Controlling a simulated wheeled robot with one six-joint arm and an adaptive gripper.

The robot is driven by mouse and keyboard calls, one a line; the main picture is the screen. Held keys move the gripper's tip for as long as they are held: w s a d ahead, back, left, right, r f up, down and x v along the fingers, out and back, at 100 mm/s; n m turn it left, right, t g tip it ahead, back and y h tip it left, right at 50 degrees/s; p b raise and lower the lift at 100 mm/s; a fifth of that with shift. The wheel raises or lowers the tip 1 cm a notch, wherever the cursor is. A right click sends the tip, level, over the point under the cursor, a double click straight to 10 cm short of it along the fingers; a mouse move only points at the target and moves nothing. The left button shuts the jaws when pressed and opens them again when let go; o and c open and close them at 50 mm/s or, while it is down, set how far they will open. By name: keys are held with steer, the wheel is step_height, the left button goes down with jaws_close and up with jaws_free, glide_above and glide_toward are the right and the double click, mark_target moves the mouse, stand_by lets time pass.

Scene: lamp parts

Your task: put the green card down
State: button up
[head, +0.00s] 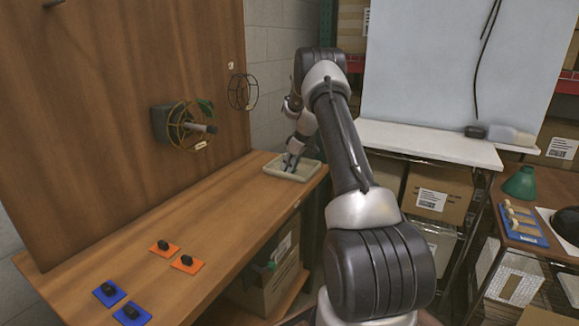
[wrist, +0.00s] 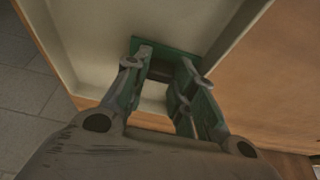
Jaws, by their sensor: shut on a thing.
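My gripper (head: 288,164) reaches down into a shallow beige tray (head: 302,175) at the far right end of the wooden bench. In the wrist view my gripper (wrist: 160,85) is shut on the dark knob of the green card (wrist: 148,48). The card lies beyond the fingertips, over the pale floor of the tray (wrist: 90,40). The fingers hide much of the card, and I cannot tell whether it touches the tray floor. The card cannot be made out in the head view.
Two orange cards (head: 187,264) and two blue cards (head: 131,313) with black knobs lie on the near part of the bench (head: 225,220). A wire cage lamp (head: 185,127) juts from the upright wooden panel. The bench between cards and tray is clear.

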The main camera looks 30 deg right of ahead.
steer(key=o, duration=0.8)
steer(key=shift+o, duration=0.2)
